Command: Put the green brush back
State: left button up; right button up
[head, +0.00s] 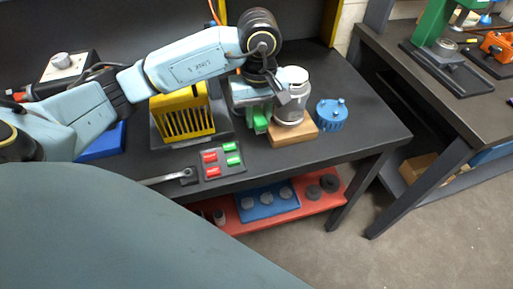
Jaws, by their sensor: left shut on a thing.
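My left gripper (282,97) reaches down from above, its dark fingers against the side of a silver motor-like can (289,113). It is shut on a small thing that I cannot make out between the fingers. The can stands upright on a wooden block (293,134). Just left of it is a grey-green fixture with a bright green part (260,122). A dark plate (221,165) in front holds green pieces (234,160) and red pieces (212,171). I cannot tell which green piece is the brush. My right gripper is not in view.
A yellow slotted bin (184,115) stands left of the fixture and a blue lidded pot (331,114) to the right. A rod with a ring end (165,178) lies by the plate. The black bench (365,125) is clear at its right end. A red shelf (315,204) is below.

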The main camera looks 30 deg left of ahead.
aim_at(257, 151)
pick_arm(q)
notch_tip(257, 151, down, 10)
jog(key=shift+a+r, duration=0.1)
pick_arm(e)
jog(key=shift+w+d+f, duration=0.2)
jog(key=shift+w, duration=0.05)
pick_arm(q)
jog(key=shift+b, duration=0.3)
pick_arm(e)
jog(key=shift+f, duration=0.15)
pick_arm(q)
jog(key=o, duration=0.5)
jog(key=shift+f, duration=0.2)
jog(key=shift+o, duration=0.8)
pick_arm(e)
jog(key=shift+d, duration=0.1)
pick_arm(q)
jog(key=shift+r, duration=0.1)
